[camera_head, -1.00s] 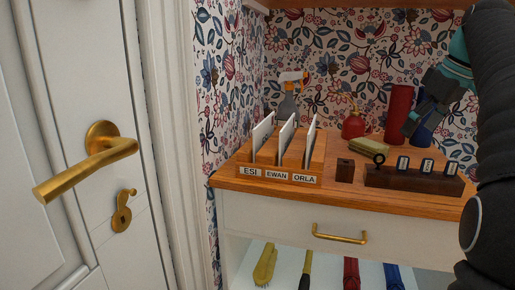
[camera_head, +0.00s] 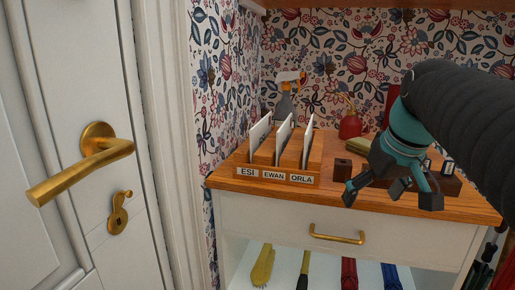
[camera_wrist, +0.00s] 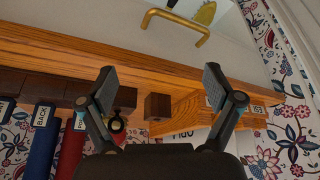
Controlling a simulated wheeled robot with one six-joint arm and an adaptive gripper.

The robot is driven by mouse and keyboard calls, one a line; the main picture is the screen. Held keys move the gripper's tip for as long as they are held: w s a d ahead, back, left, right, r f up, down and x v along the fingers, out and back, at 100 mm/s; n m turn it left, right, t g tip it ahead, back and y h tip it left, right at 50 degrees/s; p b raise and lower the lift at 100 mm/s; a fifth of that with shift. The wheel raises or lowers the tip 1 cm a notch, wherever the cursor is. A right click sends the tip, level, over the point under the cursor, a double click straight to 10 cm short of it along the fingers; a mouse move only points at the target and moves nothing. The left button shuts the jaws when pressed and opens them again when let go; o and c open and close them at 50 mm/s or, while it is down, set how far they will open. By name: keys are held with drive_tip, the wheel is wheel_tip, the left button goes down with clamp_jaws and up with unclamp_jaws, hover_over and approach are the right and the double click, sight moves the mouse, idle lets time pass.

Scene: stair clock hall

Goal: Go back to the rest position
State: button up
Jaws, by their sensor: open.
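My gripper (camera_head: 394,197) is open and empty, in front of the right part of the wooden counter (camera_head: 230,185). In the head view it hides part of the dark key block (camera_head: 449,183) with white-labelled slots. In the wrist view its two fingers stand apart, with the small dark wooden cube (camera_wrist: 158,106) seen between them. The cube also shows in the head view (camera_head: 342,169), left of my gripper. The letter rack (camera_head: 266,174), labelled ESI, EWAN and ORLA, stands further left with white cards upright in it.
A white drawer with a brass handle (camera_head: 338,238) is shut below the counter. Brushes and tools lie on the shelf beneath. A spray bottle (camera_head: 285,103) and a red oil can (camera_head: 350,125) stand behind. A white door with a brass lever (camera_head: 85,165) is at left.

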drive_tip(key=s+a+f+m, duration=0.1)
drive_tip(key=s+a+f, duration=0.1)
drive_tip(key=s+f, duration=0.4)
drive_tip(key=s+a+f+m+t, duration=0.1)
drive_tip(key=s+a+f, duration=0.2)
drive_tip(key=s+f, duration=0.4)
wheel_tip(320, 180, down, 4)
drive_tip(key=shift+a+h, duration=0.2)
drive_tip(key=shift+h, duration=0.2)
